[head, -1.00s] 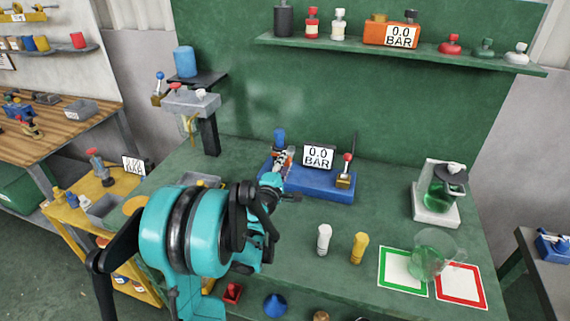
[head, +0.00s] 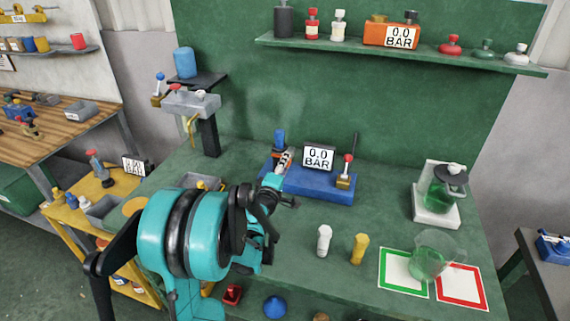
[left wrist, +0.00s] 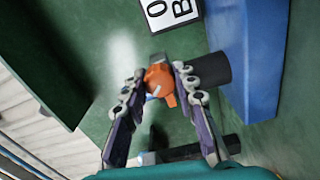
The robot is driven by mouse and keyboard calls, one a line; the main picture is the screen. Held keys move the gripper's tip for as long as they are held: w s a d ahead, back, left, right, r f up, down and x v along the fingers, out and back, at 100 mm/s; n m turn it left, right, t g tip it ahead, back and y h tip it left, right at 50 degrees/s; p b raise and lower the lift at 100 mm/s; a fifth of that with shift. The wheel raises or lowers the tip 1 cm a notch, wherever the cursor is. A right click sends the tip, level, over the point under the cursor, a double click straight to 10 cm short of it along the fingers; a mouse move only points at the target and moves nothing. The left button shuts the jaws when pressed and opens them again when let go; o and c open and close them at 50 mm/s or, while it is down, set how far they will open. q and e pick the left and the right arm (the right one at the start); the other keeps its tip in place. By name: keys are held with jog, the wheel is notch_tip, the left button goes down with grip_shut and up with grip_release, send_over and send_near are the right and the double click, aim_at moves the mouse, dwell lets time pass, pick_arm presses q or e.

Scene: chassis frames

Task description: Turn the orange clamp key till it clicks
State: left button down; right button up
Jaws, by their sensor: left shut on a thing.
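The orange clamp key (left wrist: 160,80) sits between my left gripper's two fingertips in the left wrist view. My left gripper (left wrist: 159,79) is shut on it, with one finger on each side. In the head view my left gripper (head: 284,161) is at the left end of the blue pump base (head: 318,183), just below a blue cap (head: 279,137). There the gripper and wrist mostly hide the key. A display on the base (head: 318,157) reads 0.0 BAR. My right gripper is not in view.
A red-knobbed lever (head: 347,160) stands at the base's right end. A white bottle (head: 324,240) and a yellow one (head: 358,248) stand in front. The bench between is clear.

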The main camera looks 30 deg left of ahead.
pick_arm(q)
jog(key=c, duration=1.2)
grip_release()
jog(key=shift+s, duration=0.1)
jog(key=v, duration=1.1)
jog(key=shift+s+f, duration=0.1)
jog(key=shift+s, duration=0.3)
